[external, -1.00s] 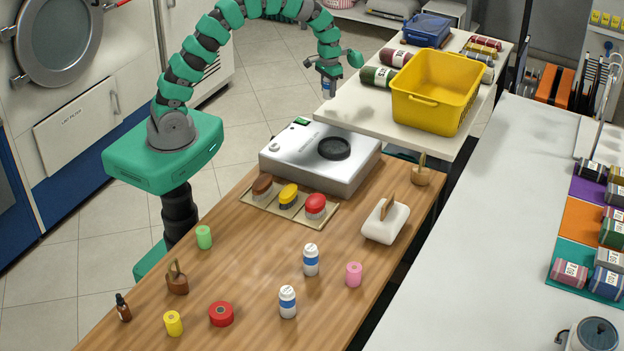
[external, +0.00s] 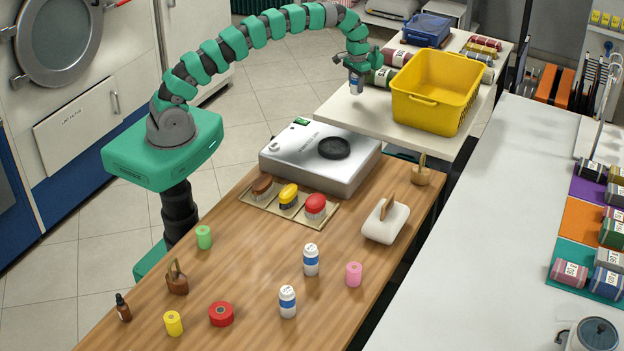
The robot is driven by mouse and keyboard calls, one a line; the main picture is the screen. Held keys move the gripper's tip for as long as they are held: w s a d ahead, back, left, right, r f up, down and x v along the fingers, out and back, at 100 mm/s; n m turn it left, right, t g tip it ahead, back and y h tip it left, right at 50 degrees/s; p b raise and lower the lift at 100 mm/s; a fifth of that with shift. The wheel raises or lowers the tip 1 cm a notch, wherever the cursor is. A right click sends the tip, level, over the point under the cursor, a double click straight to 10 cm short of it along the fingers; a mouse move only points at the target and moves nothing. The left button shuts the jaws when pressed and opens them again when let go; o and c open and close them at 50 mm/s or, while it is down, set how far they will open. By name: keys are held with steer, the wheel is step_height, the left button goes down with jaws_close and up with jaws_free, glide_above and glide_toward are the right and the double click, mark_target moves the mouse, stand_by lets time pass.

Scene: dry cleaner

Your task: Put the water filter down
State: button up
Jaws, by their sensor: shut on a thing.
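My gripper (external: 357,74) is shut on a small white-and-blue cylinder, the water filter (external: 355,87). It hangs upright below the fingers, over the cream side table (external: 345,112), left of the yellow bin (external: 432,112). Whether its lower end touches the table top, I cannot tell. The fingers partly hide its top.
A dark green roll (external: 382,77) lies close behind the gripper, and a maroon roll (external: 397,58) lies farther back. The table's front left part is clear. A silver device with a black disc (external: 318,160) stands on the wooden counter (external: 240,265), which holds several bottles and rolls.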

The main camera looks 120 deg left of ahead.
steer(key=shift+w+a+f, duration=0.15)
steer(key=shift+w+a, duration=0.5)
steer(key=shift+a, duration=0.3)
steer(key=shift+f+p, duration=0.4)
steer(key=shift+f, duration=1.35)
steer(key=shift+f, duration=0.1)
steer(key=o, duration=1)
step_height(320, 180, up, 12)
steer(key=shift+r+b, duration=0.1)
steer(key=shift+b, duration=0.35)
